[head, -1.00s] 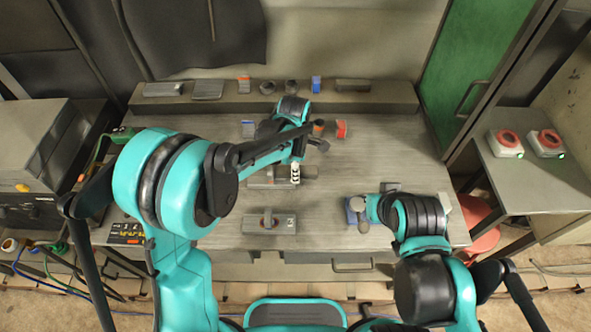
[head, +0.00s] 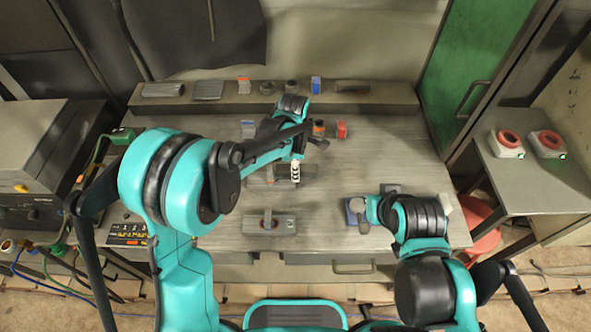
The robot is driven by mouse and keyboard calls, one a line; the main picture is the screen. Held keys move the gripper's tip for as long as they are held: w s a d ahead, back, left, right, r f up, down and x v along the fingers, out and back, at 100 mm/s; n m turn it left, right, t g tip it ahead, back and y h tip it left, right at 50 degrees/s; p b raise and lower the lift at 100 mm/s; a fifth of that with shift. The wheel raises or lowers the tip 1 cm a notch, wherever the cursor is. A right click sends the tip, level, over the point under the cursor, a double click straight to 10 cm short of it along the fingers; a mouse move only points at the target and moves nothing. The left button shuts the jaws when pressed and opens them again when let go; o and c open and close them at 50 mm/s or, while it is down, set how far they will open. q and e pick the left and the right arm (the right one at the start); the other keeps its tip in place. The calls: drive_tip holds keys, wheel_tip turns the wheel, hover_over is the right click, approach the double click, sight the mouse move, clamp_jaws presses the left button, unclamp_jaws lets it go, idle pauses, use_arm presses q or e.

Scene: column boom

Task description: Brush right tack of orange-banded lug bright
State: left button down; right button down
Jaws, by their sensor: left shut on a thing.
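My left gripper (head: 299,146) is shut on a slim tool with a white-and-dark banded tip (head: 295,172), probably the brush. The tip points down over the right part of the rear base plate (head: 309,171); I cannot tell whether it touches. A second base plate (head: 284,226) with an upright lug (head: 267,217) lies nearer on the bench. My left arm hides part of the rear plate. My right gripper (head: 369,211) is low at the bench's right; its fingers are not clear.
A blue block (head: 354,209) is beside my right gripper. The rear shelf (head: 415,100) holds several small parts.

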use_arm(q)
drive_tip(key=shift+s, duration=1.2)
drive_tip(key=shift+w+f, duration=0.15)
drive_tip(key=shift+w, duration=1)
drive_tip(key=shift+s, duration=0.15)
drive_tip(key=shift+s, duration=1.05)
drive_tip(key=shift+w, duration=1.25)
drive_tip(key=shift+s+b, duration=0.35)
drive_tip(key=shift+s, duration=0.25)
drive_tip(key=shift+r, duration=0.2)
